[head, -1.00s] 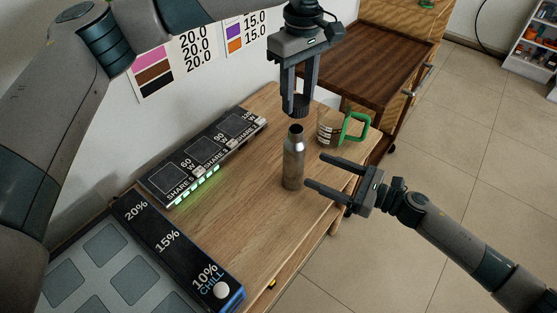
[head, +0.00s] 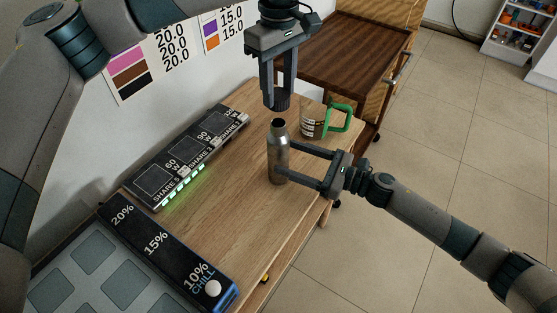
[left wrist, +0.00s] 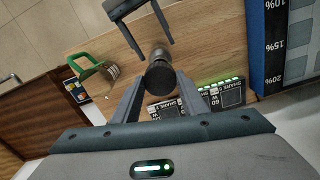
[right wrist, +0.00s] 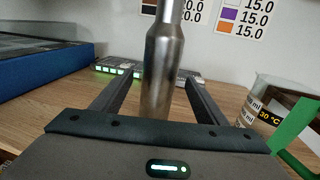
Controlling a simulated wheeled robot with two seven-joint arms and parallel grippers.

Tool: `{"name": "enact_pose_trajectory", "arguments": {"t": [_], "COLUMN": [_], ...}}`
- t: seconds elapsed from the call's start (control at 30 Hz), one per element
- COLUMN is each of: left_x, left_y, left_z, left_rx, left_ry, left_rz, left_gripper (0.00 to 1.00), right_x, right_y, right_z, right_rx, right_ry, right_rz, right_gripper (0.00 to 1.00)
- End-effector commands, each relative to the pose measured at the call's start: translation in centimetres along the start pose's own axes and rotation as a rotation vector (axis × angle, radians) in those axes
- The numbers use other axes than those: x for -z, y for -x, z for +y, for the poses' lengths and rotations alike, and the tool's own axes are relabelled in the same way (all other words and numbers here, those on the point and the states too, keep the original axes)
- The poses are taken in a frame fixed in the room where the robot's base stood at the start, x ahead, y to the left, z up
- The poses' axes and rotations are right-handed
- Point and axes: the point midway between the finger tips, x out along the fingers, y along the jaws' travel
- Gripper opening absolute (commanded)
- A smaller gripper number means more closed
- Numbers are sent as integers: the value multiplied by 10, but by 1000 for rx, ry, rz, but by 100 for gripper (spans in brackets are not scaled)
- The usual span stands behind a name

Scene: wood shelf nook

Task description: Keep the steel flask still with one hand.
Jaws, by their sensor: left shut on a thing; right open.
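The steel flask (head: 278,157) stands upright on the wooden table, its mouth uncovered. My right gripper (head: 281,158) is open, with its fingers reaching to either side of the flask body. In the right wrist view the flask (right wrist: 162,75) stands between the two spread fingers, and I cannot tell if either touches it. My left gripper (head: 279,97) is shut on a dark round cap (head: 277,102), held just above the flask's mouth, apart from it. In the left wrist view the cap (left wrist: 159,76) hides most of the flask.
A glass beaker (head: 313,120) with a green handle stands just behind the flask, close to my right gripper. A black panel with lit green bars (head: 187,160) and a tray with a percent scale (head: 160,243) lie left. A wooden cart (head: 350,55) stands behind the table.

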Motion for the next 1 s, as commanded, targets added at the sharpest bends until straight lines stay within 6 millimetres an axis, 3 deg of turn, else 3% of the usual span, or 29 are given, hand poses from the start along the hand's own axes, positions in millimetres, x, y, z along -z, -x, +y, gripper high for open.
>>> {"name": "enact_pose_trajectory", "arguments": {"t": [0.2,0.43,0.93,1.0], "left_x": [0,0,0,0], "left_y": [0,0,0,0], "left_z": [0,0,0,0], "left_rx": [0,0,0,0], "left_ry": [0,0,0,0], "left_rz": [0,0,0,0], "left_gripper": [18,18,18,18], "right_x": [-1,-1,0,0], "right_y": [-37,-65,-77,-77], "right_z": [0,0,1,1], "right_rx": [-2,-1,-1,-1], "right_ry": [1,1,1,1], "right_rz": [-2,-1,0,0], "right_gripper": [67,67,67,53]}}
